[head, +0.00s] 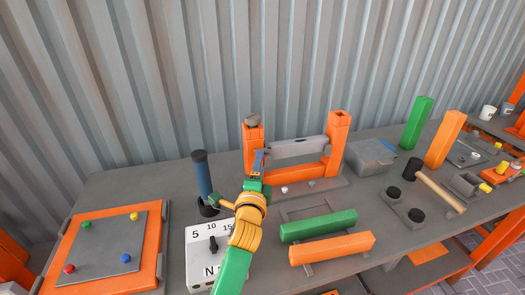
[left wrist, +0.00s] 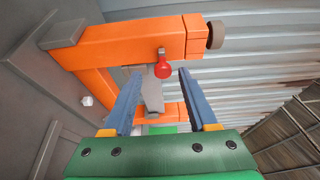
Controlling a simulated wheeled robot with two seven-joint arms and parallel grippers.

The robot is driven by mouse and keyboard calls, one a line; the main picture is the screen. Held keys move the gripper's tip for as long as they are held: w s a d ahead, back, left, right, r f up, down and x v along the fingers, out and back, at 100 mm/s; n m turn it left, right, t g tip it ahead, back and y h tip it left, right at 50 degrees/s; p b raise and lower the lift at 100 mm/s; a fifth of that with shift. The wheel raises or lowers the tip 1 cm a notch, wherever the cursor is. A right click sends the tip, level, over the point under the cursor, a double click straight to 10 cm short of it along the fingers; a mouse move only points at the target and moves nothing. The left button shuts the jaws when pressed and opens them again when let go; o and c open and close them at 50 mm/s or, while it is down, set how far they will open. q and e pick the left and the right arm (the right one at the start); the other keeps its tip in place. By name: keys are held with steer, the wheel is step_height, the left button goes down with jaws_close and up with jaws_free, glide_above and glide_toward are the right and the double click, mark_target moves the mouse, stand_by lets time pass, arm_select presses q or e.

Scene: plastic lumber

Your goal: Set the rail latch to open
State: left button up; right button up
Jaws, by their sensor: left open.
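An orange frame with two posts (head: 336,140) stands at the back of the grey bench. A grey rail (head: 300,147) spans between its posts. In the left wrist view the near post (left wrist: 130,45) runs across the top and the rail (left wrist: 152,93) stretches away behind it. A small red knob (left wrist: 162,70) sits on a grey stem at this post, probably the latch handle. My left gripper (head: 258,162) is at the left post; its open blue fingers (left wrist: 160,88) lie either side of the knob in the picture, with no contact visible. The head view does not show the knob.
A dial box (head: 209,253) and a dark blue cylinder (head: 202,175) stand left of my arm. Green (head: 318,226) and orange (head: 332,248) beams lie in front of the frame. A grey box (head: 370,157) stands right of it. The corrugated wall is close behind.

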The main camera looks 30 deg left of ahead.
arm_select(q)
steer(key=shift+x, duration=2)
steer(key=shift+s+r, duration=0.15)
steer(key=shift+s, duration=0.05)
steer(key=shift+s+d+r, duration=0.1)
steer(key=c, duration=0.3)
jaws_close()
steer(key=shift+r, duration=0.2)
